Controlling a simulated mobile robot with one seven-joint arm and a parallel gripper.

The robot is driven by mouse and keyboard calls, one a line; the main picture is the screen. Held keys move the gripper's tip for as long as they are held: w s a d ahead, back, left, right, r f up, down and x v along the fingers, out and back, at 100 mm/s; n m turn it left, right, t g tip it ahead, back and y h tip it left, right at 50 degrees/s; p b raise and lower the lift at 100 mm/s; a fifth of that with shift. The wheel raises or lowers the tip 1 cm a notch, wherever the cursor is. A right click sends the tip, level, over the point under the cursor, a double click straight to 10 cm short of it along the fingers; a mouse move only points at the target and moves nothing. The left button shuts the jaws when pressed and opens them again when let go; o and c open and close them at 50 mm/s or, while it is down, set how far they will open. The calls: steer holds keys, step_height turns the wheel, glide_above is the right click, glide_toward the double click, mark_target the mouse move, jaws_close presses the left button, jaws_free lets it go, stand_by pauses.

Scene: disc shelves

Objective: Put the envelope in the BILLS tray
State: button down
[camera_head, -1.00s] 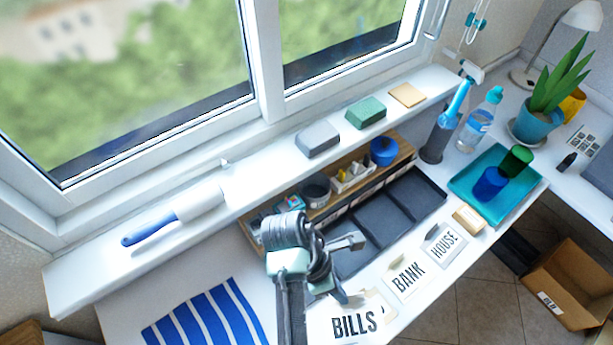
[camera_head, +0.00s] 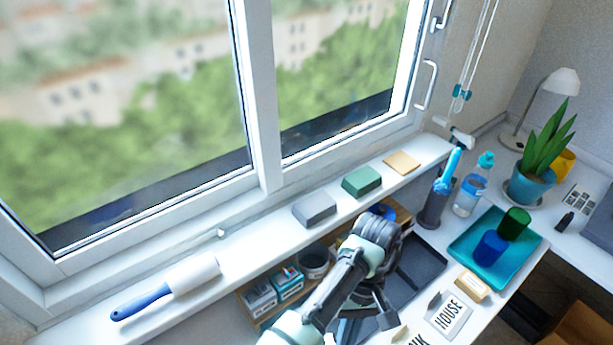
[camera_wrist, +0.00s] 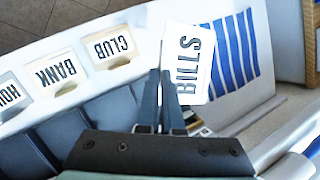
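My gripper (camera_wrist: 163,72) shows in the wrist view with its two dark fingers close together on the left edge of a white flat piece printed BILLS (camera_wrist: 200,85). In the head view my gripper (camera_head: 374,316) is over the black compartment tray, and the envelope is out of sight. The black tray (camera_head: 425,262) is partly hidden by my arm; its compartments also show in the wrist view (camera_wrist: 80,122). Cards reading CLUB (camera_wrist: 112,48), BANK (camera_wrist: 54,74) and HOUSE (camera_wrist: 10,95) lie along it.
Behind the tray a wooden organizer (camera_head: 255,318) holds small boxes. The windowsill above carries a lint roller (camera_head: 140,302), a grey block (camera_head: 314,208) and a green block (camera_head: 361,181). A teal tray (camera_head: 520,262) with two cups stands at right.

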steer(key=a+m, duration=0.1)
steer(key=a, duration=0.1)
steer(key=s+a+m, duration=0.1)
steer(key=a, duration=0.1)
steer(key=a+f+m+y, duration=0.1)
steer(key=a, duration=0.2)
steer(key=shift+s+t, duration=0.15)
steer(key=shift+t, duration=0.15)
steer(key=shift+f, duration=0.1)
